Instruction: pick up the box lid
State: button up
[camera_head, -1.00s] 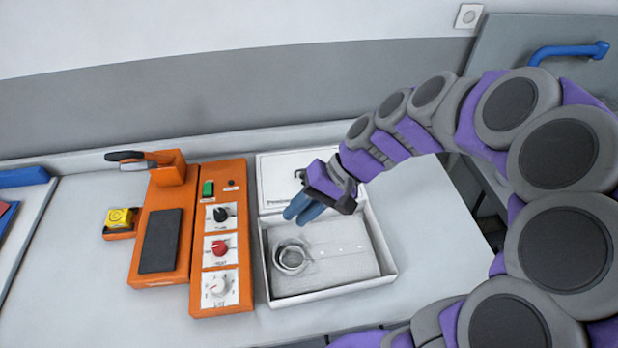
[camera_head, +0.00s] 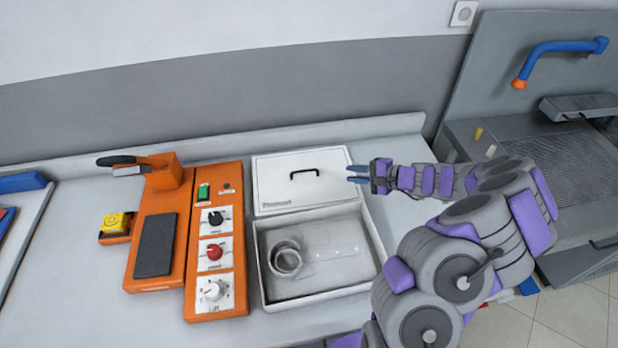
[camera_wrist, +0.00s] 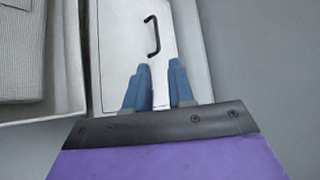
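The box lid (camera_head: 278,192) is a flat white panel with a black handle (camera_head: 304,173). It lies behind the open white box (camera_head: 263,268), against its back edge. My gripper (camera_head: 357,174) is at the right edge of the lid, pointing left toward the handle. In the wrist view the lid (camera_wrist: 118,50) lies under my gripper (camera_wrist: 157,82), with the handle (camera_wrist: 152,36) ahead of the blue fingertips. The fingers are apart with nothing between them, and do not touch the handle.
The box holds a round grey ring-shaped item (camera_head: 286,258). An orange machine with knobs (camera_head: 216,210) stands left of the box, with a yellow button (camera_head: 116,222) beyond it. A grey unit with a blue handle (camera_head: 560,47) is at the right.

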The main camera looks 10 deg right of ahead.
jog(key=b, duration=0.3)
send_near(308, 171)
jog(key=shift+w+a+f+m, duration=0.3)
jog(key=shift+w+a+f, duration=0.2)
jog(key=shift+w+f, duration=0.25)
jog(key=x, duration=0.4)
jog(key=b+x, duration=0.1)
jog(key=x, duration=0.1)
jog(key=shift+s+a+r, duration=0.25)
jog(key=shift+s+a, duration=0.1)
jog(key=shift+w+a+f, duration=0.1)
jog(key=shift+w+f, duration=0.1)
jog(key=shift+w, duration=0.3)
jog(key=shift+a, duration=0.1)
jog(key=shift+a, duration=0.1)
jog(key=shift+c, duration=0.8)
grip_shut()
